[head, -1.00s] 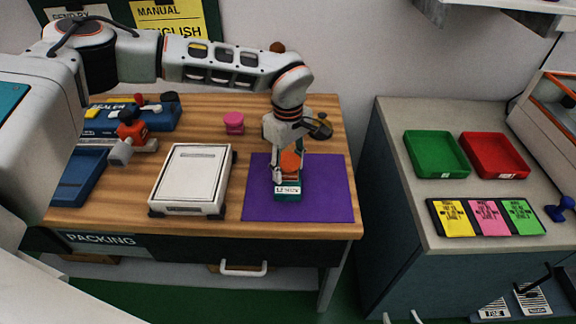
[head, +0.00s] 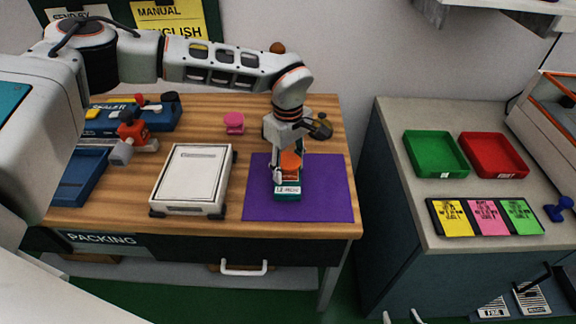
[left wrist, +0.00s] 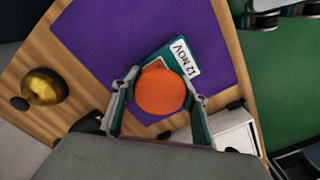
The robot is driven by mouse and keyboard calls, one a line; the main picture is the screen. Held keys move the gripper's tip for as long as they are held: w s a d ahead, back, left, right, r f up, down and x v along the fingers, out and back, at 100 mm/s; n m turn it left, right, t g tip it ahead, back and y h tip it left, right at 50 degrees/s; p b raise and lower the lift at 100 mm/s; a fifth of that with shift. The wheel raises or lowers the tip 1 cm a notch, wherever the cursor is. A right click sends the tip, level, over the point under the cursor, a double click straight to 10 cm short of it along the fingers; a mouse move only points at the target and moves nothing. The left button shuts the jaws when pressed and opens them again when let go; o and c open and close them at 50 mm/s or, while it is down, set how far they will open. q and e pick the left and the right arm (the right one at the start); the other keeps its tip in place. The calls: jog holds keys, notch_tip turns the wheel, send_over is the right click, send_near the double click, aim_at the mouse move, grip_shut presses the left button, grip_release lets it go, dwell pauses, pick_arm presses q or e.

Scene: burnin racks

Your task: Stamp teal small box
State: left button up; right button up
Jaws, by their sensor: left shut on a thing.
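The teal small box (head: 289,193) lies on the purple mat (head: 325,200) on the wooden packing table. Its white label reads "12 NOV", and it also shows in the left wrist view (left wrist: 168,60). An orange round-topped stamp (head: 291,161) is over the box; in the left wrist view its orange top (left wrist: 161,91) sits between the fingers and hides part of the box. My left gripper (head: 288,172) points down and is shut on the orange stamp. I cannot tell whether the stamp touches the box. My right gripper is not in view.
A white scale-like device (head: 191,178) stands left of the mat, with a pink knobbed object (head: 233,122) behind it. A blue tray (head: 78,180) is at the far left. A side counter holds green (head: 435,174) and red (head: 494,174) trays. The mat's right part is clear.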

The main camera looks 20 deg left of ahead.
dwell(0.3)
pick_arm(q)
jog(key=shift+r+p, duration=1.95)
jog(key=shift+r, duration=0.55)
jog(key=shift+r+p, duration=0.75)
jog(key=shift+r, duration=0.25)
